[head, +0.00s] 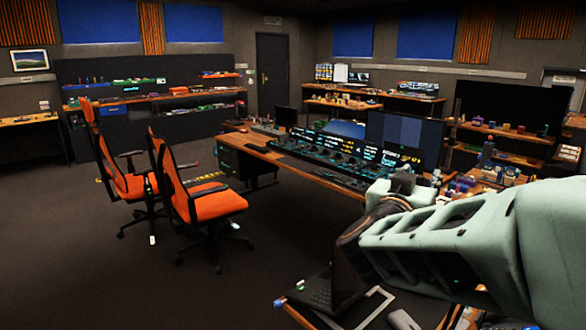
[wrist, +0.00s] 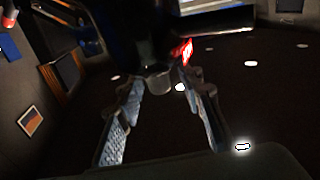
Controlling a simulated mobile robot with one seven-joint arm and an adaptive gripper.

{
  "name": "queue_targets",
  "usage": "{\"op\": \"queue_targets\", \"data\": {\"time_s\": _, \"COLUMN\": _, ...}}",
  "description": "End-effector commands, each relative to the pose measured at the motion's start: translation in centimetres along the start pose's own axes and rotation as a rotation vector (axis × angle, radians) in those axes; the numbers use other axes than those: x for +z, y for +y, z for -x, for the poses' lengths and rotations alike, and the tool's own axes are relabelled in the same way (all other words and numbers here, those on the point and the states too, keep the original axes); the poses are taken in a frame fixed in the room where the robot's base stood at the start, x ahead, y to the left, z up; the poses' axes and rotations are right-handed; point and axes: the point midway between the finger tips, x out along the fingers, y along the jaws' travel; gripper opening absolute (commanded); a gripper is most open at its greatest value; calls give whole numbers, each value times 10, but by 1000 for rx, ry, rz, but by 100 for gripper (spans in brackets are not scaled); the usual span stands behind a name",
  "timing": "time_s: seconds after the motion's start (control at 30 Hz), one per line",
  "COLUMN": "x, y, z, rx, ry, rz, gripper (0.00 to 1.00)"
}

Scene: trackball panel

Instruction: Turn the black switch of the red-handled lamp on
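I cannot pick out the red-handled lamp or its black switch in either view. In the wrist view a small red patch (wrist: 182,52) shows beside the dark shape at the top; I cannot tell what it belongs to. My gripper (wrist: 162,153) shows in the wrist view with its two fingers spread wide apart and nothing between them. In the head view my pale green arm reaches in from the right over the near end of the long desk, and my gripper cannot be clearly made out there.
The long desk (head: 318,173) carries consoles and a large monitor (head: 405,137). A laptop (head: 322,292) and a frame lie on the near table. Small items crowd the right side. Two orange chairs (head: 208,200) stand left of the desk. The floor at left is clear.

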Motion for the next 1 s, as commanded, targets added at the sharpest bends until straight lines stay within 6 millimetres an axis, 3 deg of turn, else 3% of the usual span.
{"op": "queue_targets", "data": {"time_s": 0.2, "x": 0, "y": 0, "z": 0, "rx": 0, "ry": -1, "rz": 1, "gripper": 34}}
{"op": "queue_targets", "data": {"time_s": 0.53, "x": 1, "y": 0, "z": 0, "rx": -1, "ry": -1, "rz": 1, "gripper": 0}}
{"op": "queue_targets", "data": {"time_s": 1.0, "x": 3, "y": 1, "z": 0, "rx": -65, "ry": 1, "rz": -7, "gripper": 0}}
